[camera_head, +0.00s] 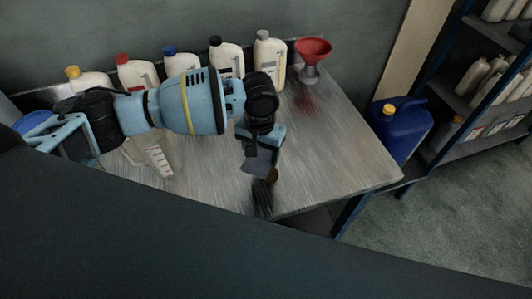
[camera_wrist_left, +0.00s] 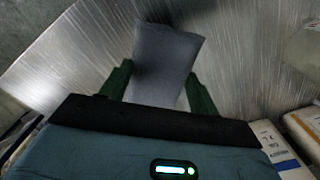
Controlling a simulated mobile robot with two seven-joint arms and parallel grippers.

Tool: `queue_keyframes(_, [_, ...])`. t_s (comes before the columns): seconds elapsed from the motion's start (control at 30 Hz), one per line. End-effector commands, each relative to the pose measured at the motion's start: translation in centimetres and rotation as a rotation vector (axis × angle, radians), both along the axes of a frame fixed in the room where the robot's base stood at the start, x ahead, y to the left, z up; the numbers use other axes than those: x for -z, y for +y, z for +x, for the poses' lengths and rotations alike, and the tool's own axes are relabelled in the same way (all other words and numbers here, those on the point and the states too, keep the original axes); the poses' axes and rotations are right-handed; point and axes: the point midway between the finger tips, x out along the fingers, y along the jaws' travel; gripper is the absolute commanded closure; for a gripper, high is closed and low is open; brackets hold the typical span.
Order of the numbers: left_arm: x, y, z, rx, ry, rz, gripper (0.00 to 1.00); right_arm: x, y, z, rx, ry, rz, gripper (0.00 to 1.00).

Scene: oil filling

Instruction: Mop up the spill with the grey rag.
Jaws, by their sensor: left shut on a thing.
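My left gripper (camera_head: 264,148) is over the front part of the metal table (camera_head: 335,155), pointing down and shut on the grey rag (camera_head: 257,166). In the left wrist view the rag (camera_wrist_left: 166,62) hangs flat between the two green fingers (camera_wrist_left: 158,80) and reaches past their tips. A small brownish patch (camera_head: 272,175), which looks like the spill, shows just beside the rag's lower edge, partly hidden. A dark streak below it looks like a reflection. I cannot tell whether the rag touches the table. My right gripper is not in view.
Several white bottles with coloured caps (camera_head: 184,62) line the table's back. A red funnel (camera_head: 313,50) stands at the back right corner. A measuring jug (camera_head: 158,158) stands left, below my arm. A blue canister (camera_head: 400,130) is right of the table. The table's right half is clear.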

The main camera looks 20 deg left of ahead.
Motion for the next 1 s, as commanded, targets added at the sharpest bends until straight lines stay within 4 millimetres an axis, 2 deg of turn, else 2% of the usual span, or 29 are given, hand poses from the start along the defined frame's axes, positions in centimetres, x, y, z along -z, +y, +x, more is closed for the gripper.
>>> queue_keyframes(0.1, [1.2, -0.7, 1.1, 0.021, -0.002, 0.001, 0.57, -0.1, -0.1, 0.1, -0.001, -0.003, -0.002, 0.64])
queue_keyframes(0.23, [1.8, -1.0, 1.6, 0.033, -0.001, -0.001, 0.57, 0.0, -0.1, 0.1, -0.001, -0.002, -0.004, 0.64])
queue_keyframes(0.57, [2.4, -1.0, 1.6, 0.035, 0.002, -0.001, 0.57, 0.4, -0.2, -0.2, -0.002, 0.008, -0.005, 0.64])
queue_keyframes(1.0, [6.2, -0.9, 1.5, 0.034, 0.009, 0.0, 0.57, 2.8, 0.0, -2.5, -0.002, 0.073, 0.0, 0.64])
